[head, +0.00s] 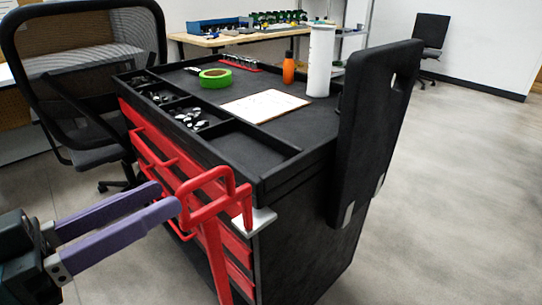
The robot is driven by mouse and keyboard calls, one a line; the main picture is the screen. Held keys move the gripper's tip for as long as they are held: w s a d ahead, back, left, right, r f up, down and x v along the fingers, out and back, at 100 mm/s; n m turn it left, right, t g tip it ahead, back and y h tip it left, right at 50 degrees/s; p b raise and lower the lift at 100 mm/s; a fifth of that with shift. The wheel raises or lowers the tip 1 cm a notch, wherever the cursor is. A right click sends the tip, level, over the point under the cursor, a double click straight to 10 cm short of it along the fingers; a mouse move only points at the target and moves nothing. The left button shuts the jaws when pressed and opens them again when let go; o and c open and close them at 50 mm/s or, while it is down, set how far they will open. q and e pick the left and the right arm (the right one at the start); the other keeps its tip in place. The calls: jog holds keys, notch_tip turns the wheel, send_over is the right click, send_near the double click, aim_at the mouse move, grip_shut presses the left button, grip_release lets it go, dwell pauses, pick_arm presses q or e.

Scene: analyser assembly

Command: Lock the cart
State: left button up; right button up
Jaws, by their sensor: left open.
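The black cart (310,240) with red drawers (160,140) stands in the middle of the head view. A red bar (216,262) runs down its front near the right corner, with a bent red loop (207,181) at its upper end. A light grey plate (254,221) sits at the corner beside the loop. My left gripper (170,197) has purple fingers, open, with tips just left of the loop. Whether a fingertip touches the loop I cannot tell. My right gripper is out of view.
The cart top holds green tape (215,78), an orange bottle (288,68), a white cylinder (319,62) and a paper (264,105). A black panel (372,130) rises on the right. A mesh chair (85,75) stands at left. Floor is clear at right.

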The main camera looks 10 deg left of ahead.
aim_at(219, 170)
pick_arm(q)
jog(key=x, duration=1)
jog(key=shift+s+d, duration=0.1)
grip_shut()
dwell(1.2)
